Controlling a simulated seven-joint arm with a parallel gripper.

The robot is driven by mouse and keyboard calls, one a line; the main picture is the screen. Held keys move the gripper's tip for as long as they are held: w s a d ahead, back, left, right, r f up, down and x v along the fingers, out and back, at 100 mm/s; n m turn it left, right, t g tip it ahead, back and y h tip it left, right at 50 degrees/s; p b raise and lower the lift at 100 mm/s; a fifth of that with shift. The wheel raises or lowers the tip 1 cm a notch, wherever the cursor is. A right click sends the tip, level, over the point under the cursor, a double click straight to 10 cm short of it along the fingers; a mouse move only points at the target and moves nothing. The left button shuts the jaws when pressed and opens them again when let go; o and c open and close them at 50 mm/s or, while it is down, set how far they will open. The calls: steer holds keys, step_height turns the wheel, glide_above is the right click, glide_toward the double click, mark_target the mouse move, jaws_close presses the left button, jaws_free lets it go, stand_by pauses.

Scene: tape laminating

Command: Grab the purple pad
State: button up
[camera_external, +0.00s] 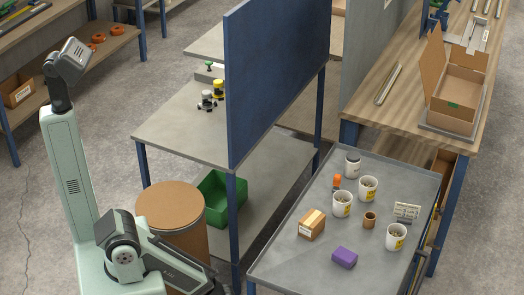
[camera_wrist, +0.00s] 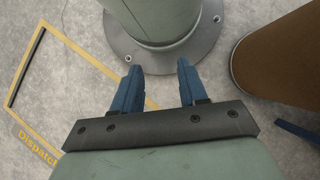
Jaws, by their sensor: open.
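The purple pad (camera_external: 344,257) is a small purple block. It lies flat on the grey metal table (camera_external: 290,262) at the lower right of the external view, near the table's front edge. My gripper (camera_wrist: 159,66) shows in the wrist view as two blue fingers, parted and with nothing between them. It is over the concrete floor close to my own base, far from the pad. The pad is not in the wrist view. The gripper's fingers cannot be made out in the external view.
A small cardboard box (camera_external: 311,224), white cups such as this one (camera_external: 395,237), a brown cup (camera_external: 369,219) and a label holder (camera_external: 406,212) stand near the pad. A tall blue panel (camera_external: 275,70) and a brown drum (camera_external: 170,208) stand between my arm and the table.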

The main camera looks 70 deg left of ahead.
steer(key=shift+o, duration=0.2)
steer(key=o, duration=0.8)
